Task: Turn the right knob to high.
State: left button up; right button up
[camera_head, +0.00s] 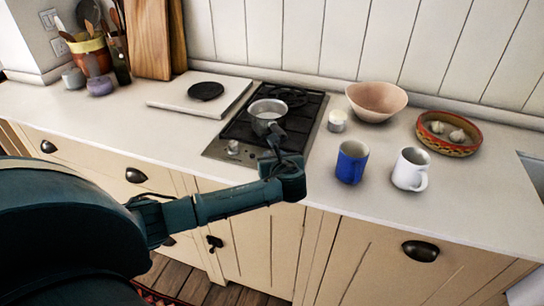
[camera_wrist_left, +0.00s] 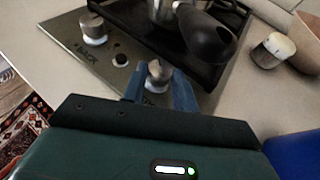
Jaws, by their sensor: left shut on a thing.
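The cooktop (camera_head: 214,150) is a dark two-burner hob with a steel front panel set on the counter. The right knob (camera_wrist_left: 158,74) is a metal knob in the left wrist view, with the blue fingers of my left gripper (camera_wrist_left: 160,88) on either side of it. The gripper is shut on this knob. In the head view my left gripper (camera_head: 276,158) is at the front right of the cooktop and hides the right knob. The left knob (camera_head: 233,147) is free; it also shows in the left wrist view (camera_wrist_left: 93,29). My right gripper is not in view.
A metal pot (camera_head: 267,110) stands on the front burner; its dark handle (camera_wrist_left: 210,42) reaches close above the gripper. A small pale jar (camera_head: 337,121), blue mug (camera_head: 351,165) and white mug (camera_head: 410,170) stand to the right. Counter left of the cooktop is clear at the front.

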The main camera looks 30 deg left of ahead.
pick_arm(q)
jog(key=n, duration=0.1)
jog(key=n+g+y, duration=0.1)
jog(key=g+y, duration=0.1)
jog(key=shift+w+d+n, duration=0.3)
jog(key=shift+n, duration=0.1)
jog(key=n+g, duration=0.1)
jog(key=n+g+y, duration=0.1)
jog(key=g, duration=0.1)
jog(key=shift+w+d+n+b, duration=0.1)
jog(key=shift+w+n+b, duration=0.15)
jog(key=shift+n+b, duration=0.1)
jog(key=shift+w+n+g+y+b, duration=0.15)
jog(key=shift+n+g+y+b, duration=0.3)
jog(key=shift+n+g, duration=0.55)
jog(key=shift+w+n+g+b, duration=0.1)
jog(key=shift+n+g+b, duration=0.2)
jog(key=shift+g, duration=0.3)
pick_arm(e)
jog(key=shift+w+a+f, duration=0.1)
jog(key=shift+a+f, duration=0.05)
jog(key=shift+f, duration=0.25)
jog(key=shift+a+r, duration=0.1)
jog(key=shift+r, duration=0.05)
pick_arm(q)
jog(key=o, duration=1)
jog(key=shift+c, duration=0.2)
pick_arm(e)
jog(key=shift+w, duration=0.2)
